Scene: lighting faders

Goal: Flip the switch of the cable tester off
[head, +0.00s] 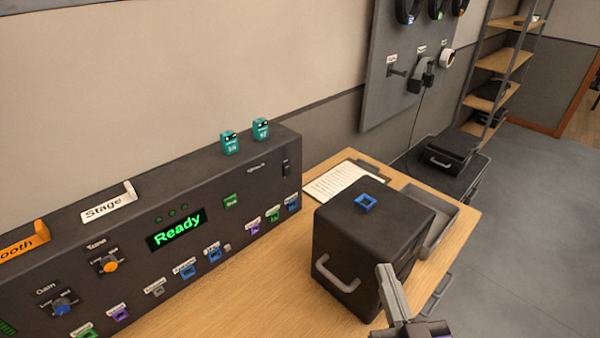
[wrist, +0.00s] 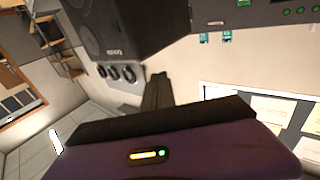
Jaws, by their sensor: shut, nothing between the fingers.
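No label I can read names the cable tester. A long dark console (head: 215,190) along the wall has a green "Ready" display (head: 176,230), knobs and small coloured sockets. A small black rocker switch (head: 286,168) sits at its upper right end; I cannot tell its position. In the wrist view, part of the console (wrist: 185,14) shows at the top, with green lights. My gripper (head: 384,268) is shut and empty, pointing up in front of the black box, right of and apart from the console. Its fingers also show in the wrist view (wrist: 157,85).
Two teal blocks (head: 230,142) sit on the console. A clipboard (head: 345,182) and grey tray (head: 440,222) lie behind the box. Floor is clear at right.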

